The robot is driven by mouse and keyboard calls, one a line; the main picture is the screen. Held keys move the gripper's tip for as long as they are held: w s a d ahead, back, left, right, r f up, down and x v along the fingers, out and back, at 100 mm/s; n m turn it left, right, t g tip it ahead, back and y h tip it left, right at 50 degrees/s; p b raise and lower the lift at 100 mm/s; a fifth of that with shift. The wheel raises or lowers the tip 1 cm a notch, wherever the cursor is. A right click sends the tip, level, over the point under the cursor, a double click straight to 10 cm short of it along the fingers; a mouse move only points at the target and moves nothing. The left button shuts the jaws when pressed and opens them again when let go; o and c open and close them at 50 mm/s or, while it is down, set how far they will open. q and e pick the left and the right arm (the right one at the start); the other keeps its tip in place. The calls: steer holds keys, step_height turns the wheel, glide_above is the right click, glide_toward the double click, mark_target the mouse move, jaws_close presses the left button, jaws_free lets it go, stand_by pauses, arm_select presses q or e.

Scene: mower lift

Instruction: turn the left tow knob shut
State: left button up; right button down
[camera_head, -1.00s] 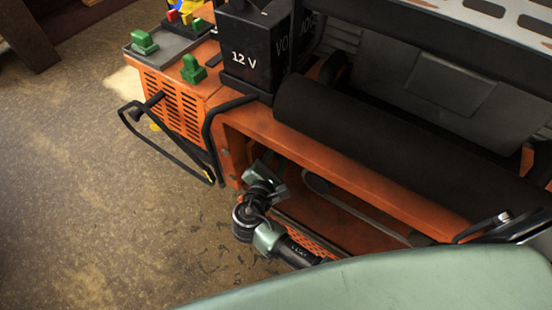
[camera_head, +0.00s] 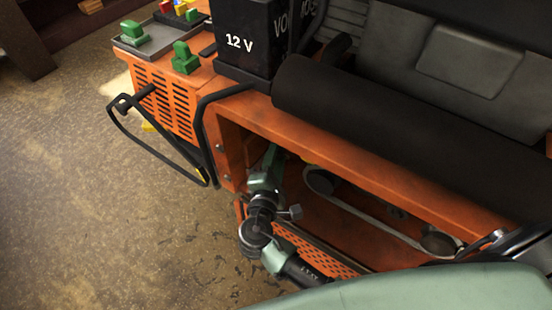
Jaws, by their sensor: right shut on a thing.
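The orange mower (camera_head: 320,150) fills the middle and right, with an open bay below its orange crossbar. My right arm comes in from the bottom, and my right gripper (camera_head: 271,158) reaches into the left end of this bay, close to the upright orange side plate. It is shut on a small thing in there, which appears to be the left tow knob. The knob itself is hidden by the gripper and the shadow, so its turn cannot be read. My left gripper is not in view.
A black box marked 12 V (camera_head: 245,40) stands above the bay. A black bent bar (camera_head: 150,140) sticks out at the left. A black roller (camera_head: 390,115) lies above the crossbar. A belt and pulley (camera_head: 320,180) sit right of my gripper. Floor at left is clear.

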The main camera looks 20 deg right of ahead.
steer(key=shift+w+d+r, duration=0.1)
steer(key=shift+d+r, duration=0.05)
steer(key=shift+r, duration=0.1)
steer(key=c, duration=1.1)
jaws_free()
steer(key=shift+o, duration=0.3)
steer(key=shift+w+f, duration=0.1)
steer(key=shift+f, duration=0.05)
steer(key=shift+s+a+f, duration=0.1)
steer(key=shift+s+a, duration=0.15)
steer(key=shift+s, duration=0.15)
steer(key=b+v, duration=0.1)
steer(key=v, duration=0.6)
